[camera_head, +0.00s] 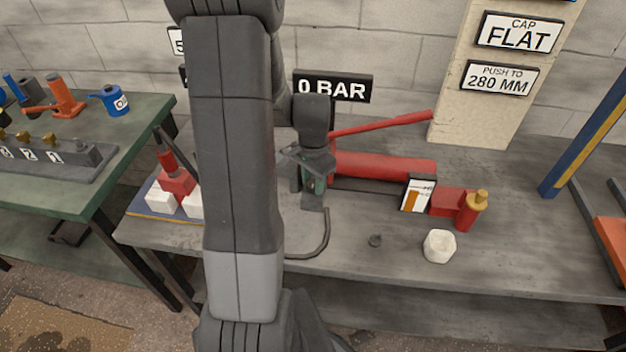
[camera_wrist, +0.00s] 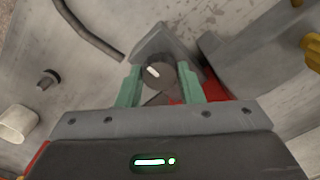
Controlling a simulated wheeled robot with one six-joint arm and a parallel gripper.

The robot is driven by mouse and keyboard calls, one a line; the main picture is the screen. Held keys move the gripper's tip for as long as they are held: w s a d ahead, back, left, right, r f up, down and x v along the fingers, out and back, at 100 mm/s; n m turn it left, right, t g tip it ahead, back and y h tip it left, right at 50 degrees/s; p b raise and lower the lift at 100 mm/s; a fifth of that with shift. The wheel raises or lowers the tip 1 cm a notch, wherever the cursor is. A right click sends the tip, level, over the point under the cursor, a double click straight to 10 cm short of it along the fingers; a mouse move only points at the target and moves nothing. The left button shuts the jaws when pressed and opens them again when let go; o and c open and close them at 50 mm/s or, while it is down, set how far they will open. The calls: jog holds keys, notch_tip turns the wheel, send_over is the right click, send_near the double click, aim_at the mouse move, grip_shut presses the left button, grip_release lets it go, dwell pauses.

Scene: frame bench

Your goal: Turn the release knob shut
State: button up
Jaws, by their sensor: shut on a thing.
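The release knob (camera_wrist: 158,75) is a dark grey round knob with a short white mark on its face, set by a grey angular block (camera_wrist: 160,42). In the wrist view my gripper (camera_wrist: 160,85) has its green fingers on either side of the knob and is shut on it. In the head view my gripper (camera_head: 313,188) points down at the left end of the red hand pump (camera_head: 385,167); the knob is hidden there behind the gripper. The pump's long red lever (camera_head: 380,123) slopes up to the right. A black sign (camera_head: 333,87) behind reads 0 BAR.
A dark curved hose (camera_head: 325,238) lies in front of the pump. A white cup (camera_head: 439,246), a small dark peg (camera_head: 375,240) and a red-and-yellow cylinder (camera_head: 470,210) stand to the right. The bench's front right is clear.

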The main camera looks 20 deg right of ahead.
aim_at(313, 183)
dwell(0.3)
jog(key=o, duration=1)
jog(key=shift+c, duration=0.2)
notch_tip(313, 183, up, 14)
jog(key=p, duration=0.1)
jog(key=shift+f, duration=0.1)
notch_tip(313, 183, down, 14)
jog(key=shift+r+b, duration=0.1)
jog(key=shift+b, duration=0.45)
